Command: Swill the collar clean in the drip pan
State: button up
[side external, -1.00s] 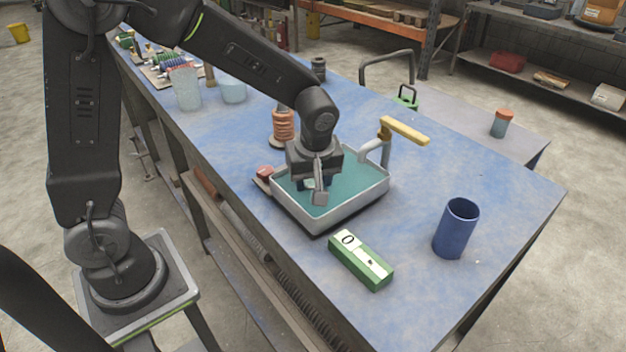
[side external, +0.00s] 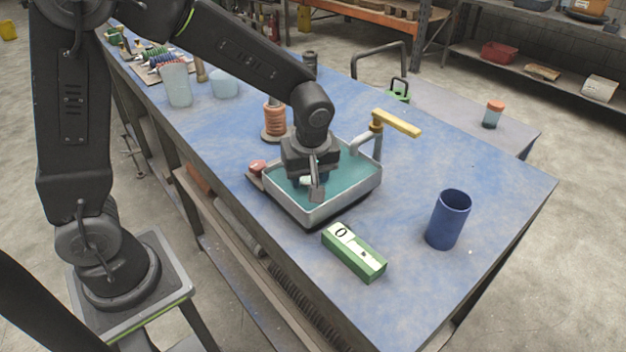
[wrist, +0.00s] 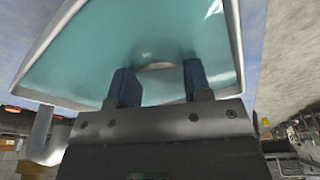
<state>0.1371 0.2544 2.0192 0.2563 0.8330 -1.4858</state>
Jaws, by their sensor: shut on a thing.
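The drip pan (side external: 341,201) is a pale grey rectangular tray of teal liquid on the blue bench. My gripper (side external: 313,187) points down into it, fingers low at the liquid. In the wrist view, the two dark blue fingers (wrist: 158,84) stand apart with a pale curved edge between them, which I take as the collar (wrist: 156,66). My gripper is shut on it. Most of the collar is hidden by the fingers and liquid, and I cannot tell how deep it sits.
A tap with a yellow lever (side external: 396,123) stands at the pan's back right. A green box (side external: 354,252) lies in front, and a blue cup (side external: 448,220) stands to the right. An orange-ringed spool (side external: 274,120) is behind. Bench between box and cup is clear.

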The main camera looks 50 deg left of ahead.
jog(key=shift+s+a+f, duration=0.1)
jog(key=shift+a+f, duration=0.05)
jog(key=shift+a, duration=0.55)
jog(key=shift+d, duration=1.85)
dwell(0.4)
jog(key=shift+a, duration=1.85)
jog(key=shift+d, duration=1.85)
jog(key=shift+r, duration=3.65)
